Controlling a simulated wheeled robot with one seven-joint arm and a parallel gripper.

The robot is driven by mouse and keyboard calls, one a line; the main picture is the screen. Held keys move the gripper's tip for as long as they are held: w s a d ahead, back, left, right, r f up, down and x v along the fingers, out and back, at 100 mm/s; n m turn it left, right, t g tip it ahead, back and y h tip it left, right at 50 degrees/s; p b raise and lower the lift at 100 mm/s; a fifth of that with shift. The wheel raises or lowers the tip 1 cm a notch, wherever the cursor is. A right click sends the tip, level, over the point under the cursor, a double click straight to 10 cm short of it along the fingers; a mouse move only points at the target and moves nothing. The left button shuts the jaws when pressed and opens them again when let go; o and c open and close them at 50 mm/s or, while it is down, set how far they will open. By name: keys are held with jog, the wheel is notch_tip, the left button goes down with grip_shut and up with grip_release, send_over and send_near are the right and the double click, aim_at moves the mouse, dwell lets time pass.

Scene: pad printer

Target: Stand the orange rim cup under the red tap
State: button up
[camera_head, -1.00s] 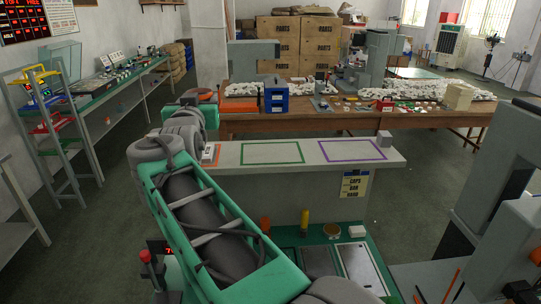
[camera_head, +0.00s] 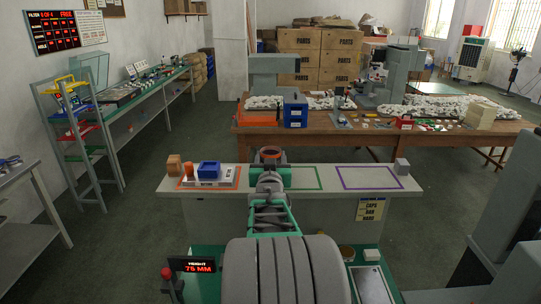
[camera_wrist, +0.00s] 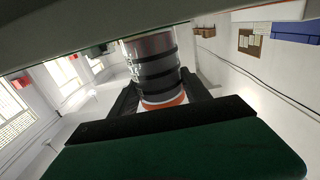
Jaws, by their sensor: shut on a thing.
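The orange rim cup (camera_wrist: 158,65) is in my gripper (camera_wrist: 160,92), which is shut on it. In the wrist view it is a pale, clear-looking cylinder between dark fingers, with dark bands across it and its orange rim at the lower end of the picture. I cannot make out a red tap in either view.
The purple area is clear. A cluttered wooden table (camera_head: 370,137) stands behind.

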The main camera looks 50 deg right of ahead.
jog(key=shift+f+b, duration=0.15)
jog(key=shift+b, duration=0.2)
jog(key=o, duration=1.5)
jog(key=shift+c, duration=0.2)
